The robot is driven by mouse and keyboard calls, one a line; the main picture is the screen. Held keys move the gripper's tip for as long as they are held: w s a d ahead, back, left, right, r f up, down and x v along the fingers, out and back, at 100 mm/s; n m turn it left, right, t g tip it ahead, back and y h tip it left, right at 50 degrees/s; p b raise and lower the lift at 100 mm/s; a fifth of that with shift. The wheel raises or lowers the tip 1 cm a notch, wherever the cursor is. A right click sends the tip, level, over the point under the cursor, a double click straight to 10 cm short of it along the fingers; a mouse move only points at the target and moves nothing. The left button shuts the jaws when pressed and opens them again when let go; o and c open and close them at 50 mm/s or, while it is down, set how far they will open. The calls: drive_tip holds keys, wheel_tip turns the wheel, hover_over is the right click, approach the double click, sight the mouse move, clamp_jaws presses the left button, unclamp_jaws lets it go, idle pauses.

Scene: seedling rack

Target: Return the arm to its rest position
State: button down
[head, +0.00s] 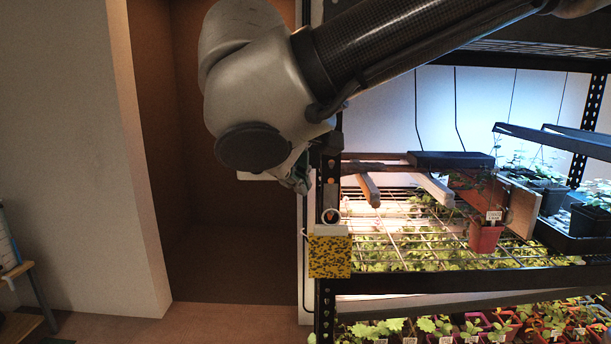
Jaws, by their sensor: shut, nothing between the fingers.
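My arm reaches in from the upper right, and its pale grey wrist joint hangs at the top centre. My gripper (297,178) shows only in part below that joint, close to the left front post of the seedling rack (324,300). It is shut and I see nothing held in it. I cannot tell from this view whether it touches the post.
A red pot (485,237) with a white label stands on the wire shelf. Wooden bars (433,188), black trays (589,220) and several seedlings fill the rack. Open floor (220,325) lies left.

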drive_tip(key=s+d+f+g, duration=0.1)
drive_tip(key=d+f+g, duration=0.2)
drive_tip(key=d+f, duration=0.3)
drive_tip(key=s+d+f+g, duration=0.1)
drive_tip(key=d+f+g, duration=0.15)
drive_tip(key=d, duration=0.65)
drive_tip(key=s+d+m, duration=0.2)
drive_tip(key=d+m, duration=0.1)
drive_tip(key=d, duration=0.5)
drive_tip(key=s+d+f+m+t+y, duration=0.1)
drive_tip(key=d+m, duration=0.3)
drive_tip(key=d, duration=0.5)
drive_tip(key=s+d+m, duration=0.3)
drive_tip(key=d+m, duration=0.1)
drive_tip(key=d, duration=0.5)
drive_tip(key=shift+f, duration=0.15)
